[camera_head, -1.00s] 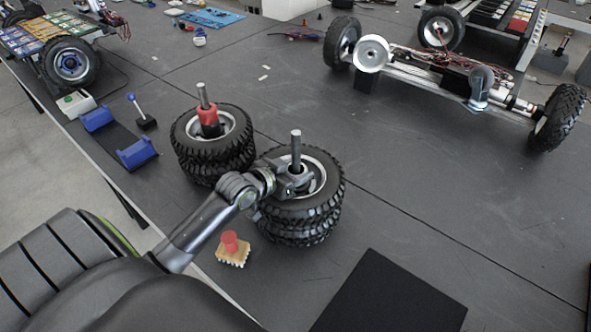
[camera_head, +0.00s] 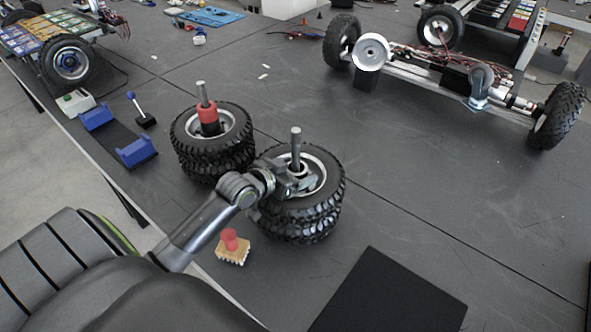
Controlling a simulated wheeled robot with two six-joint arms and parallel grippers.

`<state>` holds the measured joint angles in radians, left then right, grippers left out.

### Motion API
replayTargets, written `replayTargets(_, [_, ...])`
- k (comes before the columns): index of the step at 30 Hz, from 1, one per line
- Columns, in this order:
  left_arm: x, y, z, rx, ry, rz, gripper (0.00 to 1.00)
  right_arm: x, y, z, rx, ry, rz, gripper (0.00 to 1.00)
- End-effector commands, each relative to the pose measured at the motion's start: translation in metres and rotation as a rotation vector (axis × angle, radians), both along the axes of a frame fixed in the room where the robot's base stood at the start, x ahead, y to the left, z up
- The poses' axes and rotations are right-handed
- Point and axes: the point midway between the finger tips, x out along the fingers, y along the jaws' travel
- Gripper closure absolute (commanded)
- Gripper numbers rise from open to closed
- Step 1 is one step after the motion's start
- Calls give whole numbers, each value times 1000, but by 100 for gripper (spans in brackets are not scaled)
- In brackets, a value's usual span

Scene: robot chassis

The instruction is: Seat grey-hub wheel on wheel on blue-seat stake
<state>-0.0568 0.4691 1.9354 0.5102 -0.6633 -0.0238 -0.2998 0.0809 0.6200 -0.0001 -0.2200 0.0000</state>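Two stacks of black-tyred wheels stand on the table, each around an upright metal stake. In the right stack, the upper wheel (camera_head: 325,165) has a light grey hub and lies flat on the lower wheel (camera_head: 318,226), with the stake (camera_head: 295,143) rising through its hub. My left gripper (camera_head: 298,184) is at this hub, close beside the stake; its fingers are small and dark, so I cannot tell whether they grip. The left stack's upper wheel (camera_head: 183,128) surrounds a stake (camera_head: 202,93) with a red collar (camera_head: 207,114). The stakes' seats are hidden. My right gripper is out of view.
A wooden brush with a red knob (camera_head: 232,250) lies near the front edge. A black panel (camera_head: 390,300) lies at the lower right. A blue-ended cradle (camera_head: 135,151) is at left. A wheeled chassis (camera_head: 450,75) stands behind; the middle right table is clear.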

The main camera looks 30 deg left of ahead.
Motion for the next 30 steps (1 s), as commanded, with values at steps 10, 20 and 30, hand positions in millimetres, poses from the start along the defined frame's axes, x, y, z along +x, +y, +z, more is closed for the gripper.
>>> replayTargets(10, [-16, 4, 3, 4, 9, 2, 26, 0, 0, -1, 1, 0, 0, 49])
replayTargets(20, [-78, 14, 31, 7, 5, -1, 26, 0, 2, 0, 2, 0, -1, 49])
replayTargets(30, [-132, 23, 56, 5, 5, -2, 26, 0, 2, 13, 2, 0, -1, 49])
